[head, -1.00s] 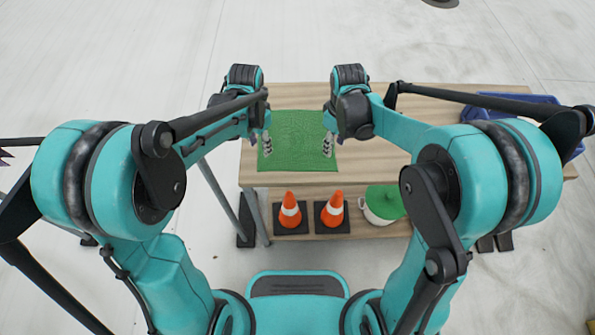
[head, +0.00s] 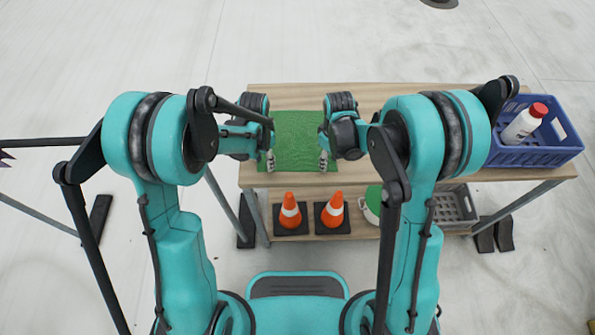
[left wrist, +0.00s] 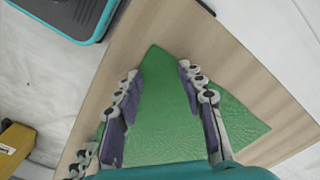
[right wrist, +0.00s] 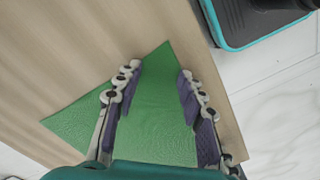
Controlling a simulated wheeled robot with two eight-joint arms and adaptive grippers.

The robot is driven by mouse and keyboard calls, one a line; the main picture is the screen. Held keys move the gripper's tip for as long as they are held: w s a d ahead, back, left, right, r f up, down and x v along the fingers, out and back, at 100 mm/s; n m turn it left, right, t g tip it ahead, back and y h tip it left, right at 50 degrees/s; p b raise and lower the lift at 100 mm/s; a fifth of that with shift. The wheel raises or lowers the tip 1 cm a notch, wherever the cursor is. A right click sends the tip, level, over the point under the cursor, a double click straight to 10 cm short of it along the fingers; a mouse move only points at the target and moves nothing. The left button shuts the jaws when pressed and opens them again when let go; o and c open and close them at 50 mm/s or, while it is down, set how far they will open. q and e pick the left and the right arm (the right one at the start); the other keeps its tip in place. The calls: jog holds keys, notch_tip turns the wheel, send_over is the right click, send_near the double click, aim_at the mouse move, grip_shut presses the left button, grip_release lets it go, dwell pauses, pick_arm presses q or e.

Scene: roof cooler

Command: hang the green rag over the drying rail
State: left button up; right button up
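The green rag (head: 297,135) lies flat on the wooden table, with its near edge close to the table's front edge. My left gripper (head: 270,161) is over its near left corner and my right gripper (head: 323,161) over its near right corner. In the left wrist view a corner of the rag (left wrist: 160,100) shows between spread fingers. The right wrist view likewise shows a rag corner (right wrist: 160,95) between spread fingers. A thin dark horizontal bar (head: 40,142) at the far left may be the drying rail; its right part is hidden behind my left arm.
The table (head: 400,92) carries a blue crate (head: 535,155) with a white, red-capped bottle (head: 524,124) at right. Two orange cones (head: 290,212), a partly hidden green-and-white pot (head: 372,205) and a grey crate (head: 455,208) are on the lower shelf.

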pick_arm(q)
jog(key=shift+f, duration=0.2)
jog(key=shift+c, duration=0.3)
pick_arm(e)
jog(key=shift+f, duration=0.15)
jog(key=shift+c, duration=0.3)
pick_arm(q)
jog(key=shift+r, duration=0.1)
jog(key=c, duration=0.5)
pick_arm(e)
jog(key=c, duration=0.5)
pick_arm(q)
grip_shut()
pick_arm(e)
grip_shut()
jog(key=shift+f, duration=0.1)
